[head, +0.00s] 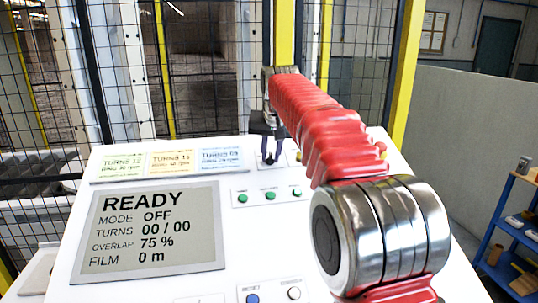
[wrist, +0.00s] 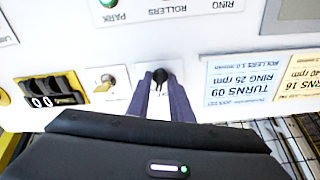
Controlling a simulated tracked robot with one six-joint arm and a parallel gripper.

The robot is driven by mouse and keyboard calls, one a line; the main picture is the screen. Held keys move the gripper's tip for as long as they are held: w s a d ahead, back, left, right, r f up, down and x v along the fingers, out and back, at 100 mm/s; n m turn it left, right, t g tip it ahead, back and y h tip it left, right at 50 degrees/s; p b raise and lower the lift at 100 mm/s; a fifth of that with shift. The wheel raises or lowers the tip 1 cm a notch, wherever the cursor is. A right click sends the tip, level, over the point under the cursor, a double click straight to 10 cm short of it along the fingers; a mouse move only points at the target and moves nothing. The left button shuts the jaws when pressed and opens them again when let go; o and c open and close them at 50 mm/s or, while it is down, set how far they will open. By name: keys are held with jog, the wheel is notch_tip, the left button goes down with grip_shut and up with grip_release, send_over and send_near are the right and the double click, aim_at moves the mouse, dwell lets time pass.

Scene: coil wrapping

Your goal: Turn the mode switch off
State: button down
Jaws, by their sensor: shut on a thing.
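The mode switch (wrist: 160,76) is a small black knob on a white plate of the sloping white panel (head: 255,225). In the wrist view my gripper (wrist: 161,82) has its two dark purple fingers closed on either side of the knob. In the head view my gripper (head: 269,158) reaches down to the panel's upper edge, right of the blue card. The knob's pointer and most of its label are hidden by the fingers. The display screen (head: 150,240) reads READY, MODE OFF, TURNS 00 / 00, OVERLAP 75 % and FILM 0 m.
Beside the knob are a key-like switch (wrist: 103,82) and a black counter reading 00 (wrist: 50,92). Green buttons (head: 270,195) sit below it. Three turns cards (head: 170,162) lie left. A wire fence (head: 210,60) stands behind; a blue shelf (head: 515,235) stands right.

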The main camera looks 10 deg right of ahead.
jog(key=shift+n, duration=1.4)
jog(key=c, duration=1.9)
grip_release()
jog(key=shift+r, duration=0.15)
jog(key=v, duration=1.3)
jog(key=shift+d+r, duration=0.15)
jog(key=shift+d, duration=0.05)
jog(key=shift+s, duration=0.1)
